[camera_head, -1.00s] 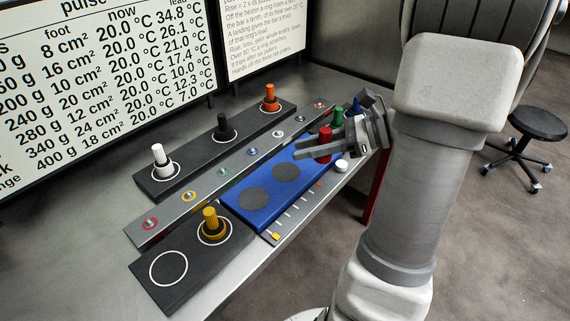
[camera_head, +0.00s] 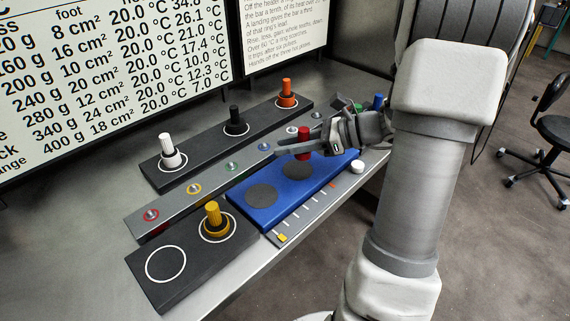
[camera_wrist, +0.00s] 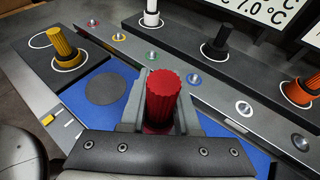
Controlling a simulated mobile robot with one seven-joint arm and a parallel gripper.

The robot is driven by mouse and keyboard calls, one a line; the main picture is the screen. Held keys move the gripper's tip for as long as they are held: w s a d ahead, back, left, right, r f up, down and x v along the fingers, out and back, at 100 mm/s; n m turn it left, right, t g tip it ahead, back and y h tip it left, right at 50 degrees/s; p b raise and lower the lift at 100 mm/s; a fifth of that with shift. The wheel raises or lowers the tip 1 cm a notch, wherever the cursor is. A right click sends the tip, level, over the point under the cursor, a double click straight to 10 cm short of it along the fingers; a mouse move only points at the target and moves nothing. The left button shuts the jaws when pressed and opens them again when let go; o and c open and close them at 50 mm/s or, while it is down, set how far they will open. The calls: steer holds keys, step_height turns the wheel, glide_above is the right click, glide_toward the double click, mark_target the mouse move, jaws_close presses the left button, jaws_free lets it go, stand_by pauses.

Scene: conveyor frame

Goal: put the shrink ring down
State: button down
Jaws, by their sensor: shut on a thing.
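A red ribbed knob-shaped piece (camera_head: 304,140), which I take to be the shrink ring, stands upright between my fingers. My gripper (camera_head: 300,147) is shut on it over the blue plate (camera_head: 250,215). In the wrist view the red piece (camera_wrist: 162,98) is between both jaws (camera_wrist: 157,115), with its lower part partly hidden. The plate has dark round discs. One disc (camera_head: 262,197) is bare at the left, and another disc (camera_head: 297,169) shows just below the gripper. I cannot tell whether the red piece touches the plate.
A rear black board holds white (camera_head: 168,150), black (camera_head: 235,120) and orange (camera_head: 287,93) pieces. A grey strip with coloured studs (camera_head: 194,188) runs before it. The front board holds a yellow piece (camera_head: 214,220) beside an empty circle (camera_head: 166,264).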

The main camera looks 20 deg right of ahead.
mark_target(285, 167)
steer(key=shift+w+a+f, duration=0.3)
steer(key=shift+w+f, duration=0.1)
steer(key=shift+w, duration=0.05)
steer(key=shift+f+b, duration=0.95)
steer(key=shift+f, duration=0.9)
steer(key=shift+f, duration=0.2)
steer(key=c, duration=0.6)
jaws_free()
steer(key=shift+c, duration=0.2)
steer(key=shift+r, duration=0.1)
